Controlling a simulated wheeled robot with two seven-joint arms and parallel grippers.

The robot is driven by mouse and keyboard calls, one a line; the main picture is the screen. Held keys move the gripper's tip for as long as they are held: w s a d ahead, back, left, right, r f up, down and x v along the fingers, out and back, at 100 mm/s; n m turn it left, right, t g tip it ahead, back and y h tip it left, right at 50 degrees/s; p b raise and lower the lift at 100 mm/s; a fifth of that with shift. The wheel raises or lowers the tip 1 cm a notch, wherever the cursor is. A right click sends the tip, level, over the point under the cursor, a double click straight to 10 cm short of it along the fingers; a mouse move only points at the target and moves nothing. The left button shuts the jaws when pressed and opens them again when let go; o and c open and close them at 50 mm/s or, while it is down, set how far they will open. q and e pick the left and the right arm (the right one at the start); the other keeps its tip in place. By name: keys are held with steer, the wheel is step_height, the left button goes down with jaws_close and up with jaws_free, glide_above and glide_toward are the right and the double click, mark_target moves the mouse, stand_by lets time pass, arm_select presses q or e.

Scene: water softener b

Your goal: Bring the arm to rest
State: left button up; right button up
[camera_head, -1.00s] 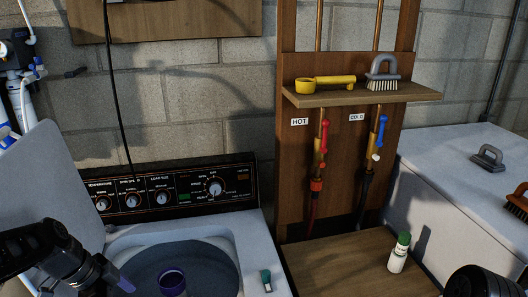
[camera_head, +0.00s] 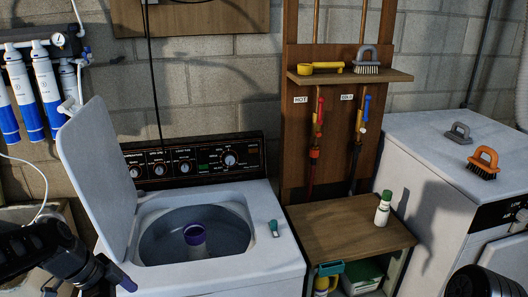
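My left arm comes in from the lower left, in front of the open washer lid. Its gripper (camera_head: 112,277) is at the left front of the washer, apart from the tub. Its fingers are dark and overlap, so I cannot tell whether they are open or shut. A black, ribbed, round part of my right arm (camera_head: 484,282) shows at the bottom right corner, in front of the white appliance; no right fingers show there.
A white bottle (camera_head: 383,210) stands on the wooden table (camera_head: 335,232). Brushes lie on the white appliance (camera_head: 430,135).

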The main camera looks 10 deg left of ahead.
arm_select(q)
steer(key=d+f+n+b, duration=0.2)
steer(key=d+f, duration=0.2)
steer(key=f, duration=0.4)
steer(key=w+d+f+n+g+b, duration=0.15)
steer(key=d+f, duration=0.25)
steer(key=f, duration=0.4)
steer(key=d+f+n+b, duration=0.1)
steer(key=d+f+n, duration=0.1)
steer(key=d+f, duration=0.45)
steer(key=s+d+f+n+b, duration=0.2)
steer(key=s+d+f+n, duration=0.2)
steer(key=f, duration=0.5)
steer(key=s+d+f+n+b, duration=0.3)
steer(key=s+d+f+n, duration=0.1)
steer(key=s+d+f, duration=0.5)
steer(key=shift+s+d+f, duration=0.25)
steer(key=shift+s+f, duration=0.2)
steer(key=shift+f, duration=0.1)
arm_select(e)
step_height(320, 180, down, 9)
steer(key=w, duration=0.1)
steer(key=shift+w+a, duration=0.3)
steer(key=shift+a, duration=0.1)
arm_select(q)
steer(key=shift+a, duration=0.1)
arm_select(e)
steer(key=shift+a, duration=0.1)
